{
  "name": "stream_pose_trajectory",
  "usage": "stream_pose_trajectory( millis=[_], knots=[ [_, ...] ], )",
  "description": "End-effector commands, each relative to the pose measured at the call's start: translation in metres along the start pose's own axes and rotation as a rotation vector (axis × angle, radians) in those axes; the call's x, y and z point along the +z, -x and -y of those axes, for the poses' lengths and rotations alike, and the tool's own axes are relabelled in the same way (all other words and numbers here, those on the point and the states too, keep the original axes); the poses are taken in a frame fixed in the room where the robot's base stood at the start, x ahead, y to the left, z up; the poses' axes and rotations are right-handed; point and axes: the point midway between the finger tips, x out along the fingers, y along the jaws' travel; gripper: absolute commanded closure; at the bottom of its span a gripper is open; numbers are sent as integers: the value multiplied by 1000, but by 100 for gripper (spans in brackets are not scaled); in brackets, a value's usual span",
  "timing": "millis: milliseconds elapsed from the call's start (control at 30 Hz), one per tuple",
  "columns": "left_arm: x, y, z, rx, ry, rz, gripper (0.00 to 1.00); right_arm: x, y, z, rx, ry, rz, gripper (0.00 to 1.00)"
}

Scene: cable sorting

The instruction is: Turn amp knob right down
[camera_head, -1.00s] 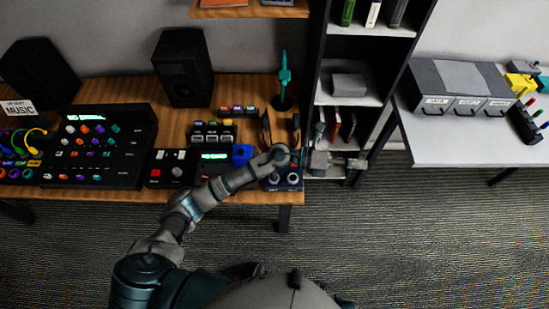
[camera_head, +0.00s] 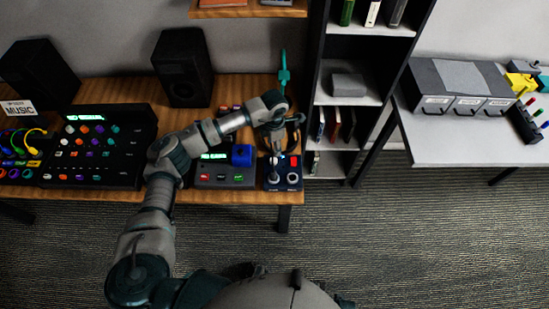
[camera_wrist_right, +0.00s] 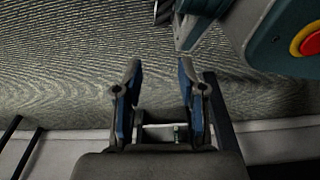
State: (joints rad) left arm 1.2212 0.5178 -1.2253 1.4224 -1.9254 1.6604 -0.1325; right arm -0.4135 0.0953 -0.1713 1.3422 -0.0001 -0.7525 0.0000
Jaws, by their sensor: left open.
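The amp (camera_head: 283,187) is a small dark blue box at the right front corner of the wooden desk. It has two round pale-topped knobs, a left one (camera_head: 273,179) and a right one (camera_head: 293,178), and a red part (camera_head: 294,160) at its back right. Its labels are too small to read. My left gripper (camera_head: 275,152) points down over the back left of the amp, open. Contact with a knob cannot be made out. In the right wrist view my right gripper (camera_wrist_right: 160,75) is open with nothing between its fingers, over the carpet.
A grey device with a green display (camera_head: 214,180) stands left of the amp. A large mixer (camera_head: 98,150) and speakers (camera_head: 183,68) are farther left. Headphones (camera_head: 296,132) and a teal stand (camera_head: 284,75) are behind the amp. A dark bookshelf (camera_head: 350,95) stands close on the right.

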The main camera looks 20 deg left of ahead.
Motion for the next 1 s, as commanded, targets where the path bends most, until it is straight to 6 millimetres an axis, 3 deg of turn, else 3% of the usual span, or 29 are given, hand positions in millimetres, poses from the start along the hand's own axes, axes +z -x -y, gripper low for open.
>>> stream_pose_trajectory(
  millis=[200, 400, 833, 1000],
  knots=[
    [-1, -53, 1, -3, 1, -3, 45, -3, 2, -1, 1, -3, 0, 60],
    [0, -83, 0, -2, 2, 0, 45, -10, 6, -2, 2, -5, -9, 60],
    [0, -94, 0, -1, 0, 1, 45, -15, 9, -3, 3, -5, -15, 60],
    [0, -94, 0, -1, 0, 1, 85, -14, 9, -3, 4, -4, -13, 60]
  ],
)
